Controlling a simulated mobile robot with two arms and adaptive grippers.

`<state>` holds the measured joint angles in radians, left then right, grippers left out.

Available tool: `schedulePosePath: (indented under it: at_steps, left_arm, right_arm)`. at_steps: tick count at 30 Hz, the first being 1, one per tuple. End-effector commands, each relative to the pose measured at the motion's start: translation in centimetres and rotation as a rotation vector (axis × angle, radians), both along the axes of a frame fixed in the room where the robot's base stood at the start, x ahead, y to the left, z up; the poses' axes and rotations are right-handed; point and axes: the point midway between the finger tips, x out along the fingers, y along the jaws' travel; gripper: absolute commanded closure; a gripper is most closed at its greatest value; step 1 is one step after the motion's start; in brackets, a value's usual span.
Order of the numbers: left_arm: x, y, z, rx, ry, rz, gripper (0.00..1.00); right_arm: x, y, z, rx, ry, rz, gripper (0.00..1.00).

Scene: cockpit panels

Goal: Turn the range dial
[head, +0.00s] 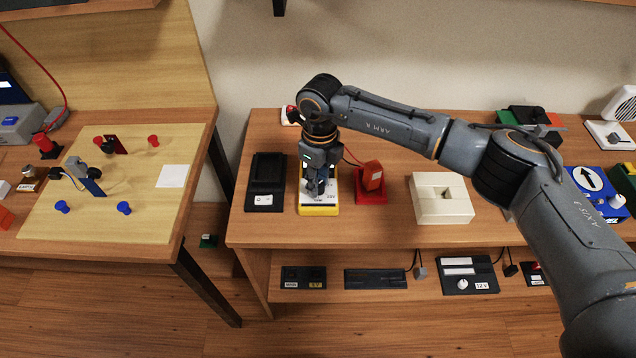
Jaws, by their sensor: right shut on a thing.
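A yellow-edged meter (318,208) with a white face lies on the wooden bench, left of its middle. My right arm reaches in from the right, and my right gripper (318,188) points down over the meter's face. It is shut on the range dial, which the fingers hide, so I cannot tell the dial's angle. Printed marks show on the face below the fingers, too small to read fully. My left gripper is not in view.
A black device (266,172) stands close on the left. A red block on a red base (371,197) stands close on the right, with a cream box (441,208) beyond it. A lower shelf (350,262) holds several panels. A second table (100,225) stands at the left.

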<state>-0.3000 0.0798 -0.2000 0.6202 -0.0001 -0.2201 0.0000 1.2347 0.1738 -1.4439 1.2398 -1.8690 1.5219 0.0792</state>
Motion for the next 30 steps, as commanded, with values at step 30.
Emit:
schedulePosePath:
  at_steps: [30]
  left_arm:
    - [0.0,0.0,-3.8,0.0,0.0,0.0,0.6]
  right_arm:
    - [0.0,-0.2,-0.1,0.0,0.0,-0.926,1.0]
